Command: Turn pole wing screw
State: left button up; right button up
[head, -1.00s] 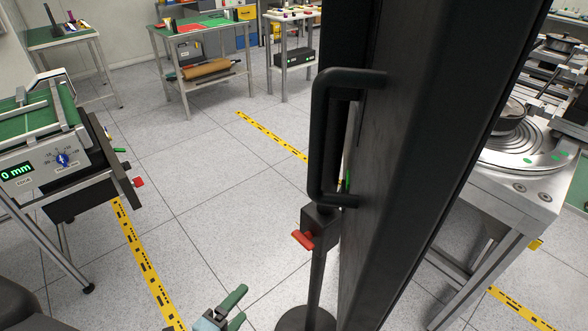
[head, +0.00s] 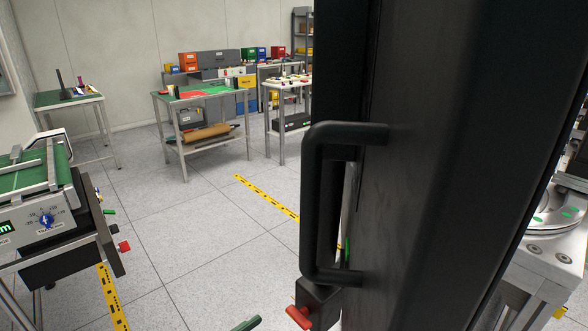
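The red wing screw (head: 299,317) sits on a black clamp block (head: 320,303) at the bottom of the head view, just below the big black handle (head: 312,200). The pole under the block is cut off by the frame's lower edge. One green fingertip of my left gripper (head: 246,323) shows at the bottom edge, left of the wing screw and apart from it. Its other finger is out of frame, so its opening cannot be told. My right gripper is not in view.
A tall black panel (head: 430,180) with the handle blocks the right half. A green-topped machine (head: 50,215) stands at left. Tables (head: 205,95) and bins stand at the back. Tiled floor with yellow tape (head: 265,197) is clear between them.

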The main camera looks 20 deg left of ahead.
aim_at(301, 315)
pick_arm(q)
jog(key=shift+p+x, duration=0.6)
jog(key=shift+x, duration=2.6)
jog(key=shift+c, duration=0.3)
